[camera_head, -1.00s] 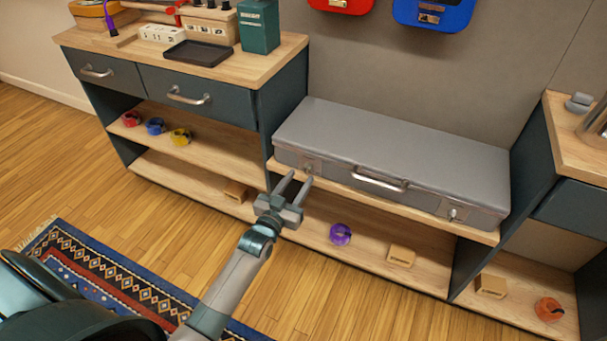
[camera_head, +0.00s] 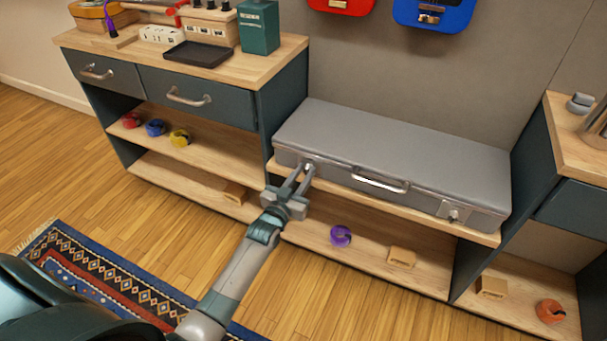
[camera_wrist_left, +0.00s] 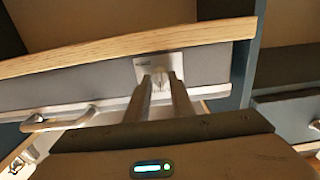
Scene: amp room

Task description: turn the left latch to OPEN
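The grey metal case (camera_head: 390,150) lies closed on the shelf between two cabinets. Its left latch (camera_head: 308,164) is at the left end of the front face, mostly behind my fingertips. In the left wrist view the latch plate and knob (camera_wrist_left: 160,76) show between the fingertips. My left gripper (camera_head: 304,170) reaches it from the front. Its fingers (camera_wrist_left: 160,90) stand on either side of the knob, with a narrow gap that the knob appears to fill. The latch's turned position cannot be read. The right latch (camera_head: 453,214) is uncovered. My right gripper is not in view.
The case handle (camera_head: 380,181) sticks out to the right of my left gripper. The wooden shelf edge (camera_head: 420,219) runs just under the case. A purple ring (camera_head: 341,235) and a small wooden block (camera_head: 402,257) are on the shelf below.

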